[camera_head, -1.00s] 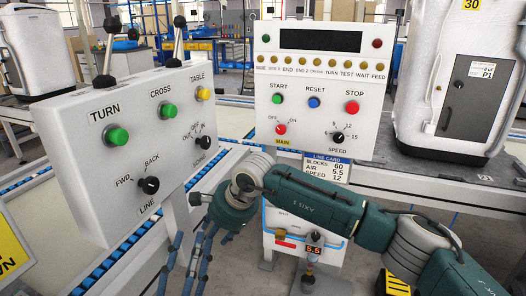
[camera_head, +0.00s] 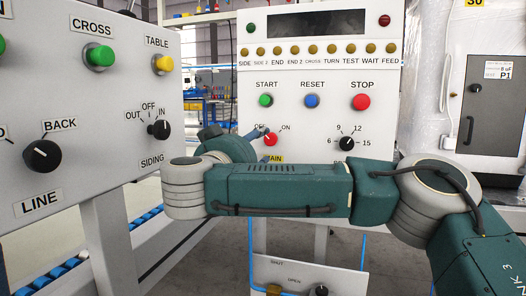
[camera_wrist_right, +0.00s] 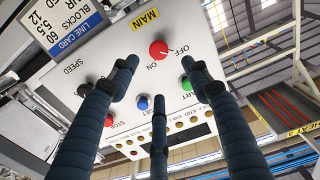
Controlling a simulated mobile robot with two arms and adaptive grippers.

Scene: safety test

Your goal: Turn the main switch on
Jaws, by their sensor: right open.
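The main switch (camera_head: 270,139) is a red knob on the white front panel, with OFF to its upper left and ON to its upper right. Its pointer appears to lean toward OFF. The yellow MAIN label (camera_head: 275,158) below is partly hidden by my arm. My right gripper (camera_head: 260,131) is just left of the knob, with fingers partly over the OFF label. In the right wrist view the red knob (camera_wrist_right: 159,49) lies ahead of my open right gripper (camera_wrist_right: 161,67), whose three fingers are spread and empty. No contact with the knob is clear. My left gripper does not show.
Green START (camera_head: 265,100), blue RESET (camera_head: 312,101) and red STOP (camera_head: 362,102) buttons sit above the switch. The black SPEED knob (camera_head: 347,143) is to its right. The left control box (camera_head: 85,120) stands close beside the front panel.

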